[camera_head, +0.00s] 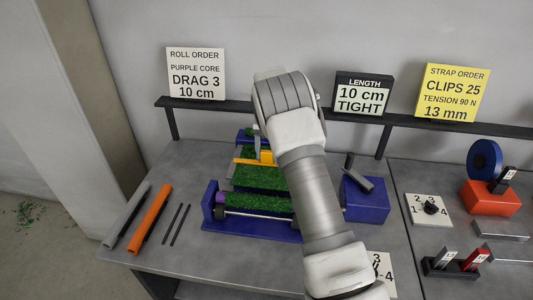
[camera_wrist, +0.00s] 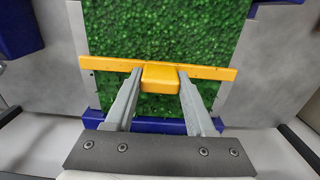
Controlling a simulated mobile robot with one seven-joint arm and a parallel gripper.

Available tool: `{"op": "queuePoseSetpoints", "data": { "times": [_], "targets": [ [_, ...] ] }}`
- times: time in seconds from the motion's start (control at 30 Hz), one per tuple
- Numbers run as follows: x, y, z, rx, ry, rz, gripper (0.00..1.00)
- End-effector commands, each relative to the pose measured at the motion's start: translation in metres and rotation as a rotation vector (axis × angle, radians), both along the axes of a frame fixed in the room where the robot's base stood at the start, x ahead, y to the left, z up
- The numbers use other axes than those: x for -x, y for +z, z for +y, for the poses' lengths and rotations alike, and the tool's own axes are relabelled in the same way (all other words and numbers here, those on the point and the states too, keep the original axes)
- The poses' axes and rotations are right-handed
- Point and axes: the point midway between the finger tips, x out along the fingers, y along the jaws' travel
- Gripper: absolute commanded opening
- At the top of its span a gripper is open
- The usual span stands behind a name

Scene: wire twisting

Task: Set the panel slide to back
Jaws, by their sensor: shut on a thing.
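A yellow cross bar with a raised block in its middle, likely the panel slide, lies across the green turf panel (camera_wrist: 165,25). The block (camera_wrist: 160,78) sits between the two grey fingers of my gripper (camera_wrist: 161,82) in the wrist view. The fingers are shut on the block, one on each side. In the head view the yellow slide (camera_head: 246,161) shows in part beside my arm, over the green strip of the blue machine (camera_head: 254,231).
A blue box with a dark lever (camera_head: 364,200) stands right of my arm. An orange roll (camera_head: 151,217) and grey and dark rods lie at left. A dark rail (camera_head: 228,105) with sign cards runs along the back. A red block (camera_head: 489,200) stands at right.

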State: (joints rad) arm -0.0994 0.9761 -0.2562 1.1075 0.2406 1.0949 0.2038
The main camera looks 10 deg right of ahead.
Motion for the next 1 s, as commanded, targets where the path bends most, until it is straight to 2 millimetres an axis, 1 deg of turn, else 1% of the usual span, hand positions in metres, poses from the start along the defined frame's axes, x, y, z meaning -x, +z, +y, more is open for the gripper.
{"op": "queuePoseSetpoints", "data": {
  "times": [0.03,0.07,0.1,0.2,0.47,0.57,0.63,0.77,1.0],
  "targets": [
    [-0.006,0.004,-0.002,0.005,0.001,-0.022,0.00],
    [-0.006,0.004,-0.002,0.005,0.001,-0.022,0.60],
    [-0.005,0.004,-0.002,0.005,0.001,-0.021,0.68],
    [-0.004,0.003,-0.002,0.004,0.000,-0.017,0.85],
    [-0.003,0.002,-0.001,0.002,0.000,-0.012,0.85],
    [-0.003,0.006,-0.001,0.003,0.000,-0.013,0.85],
    [-0.003,0.013,-0.001,0.002,0.000,-0.014,0.85],
    [-0.003,0.037,-0.001,0.003,0.000,-0.015,0.85],
    [-0.003,0.097,-0.002,0.003,-0.001,-0.017,0.85]
  ]
}}
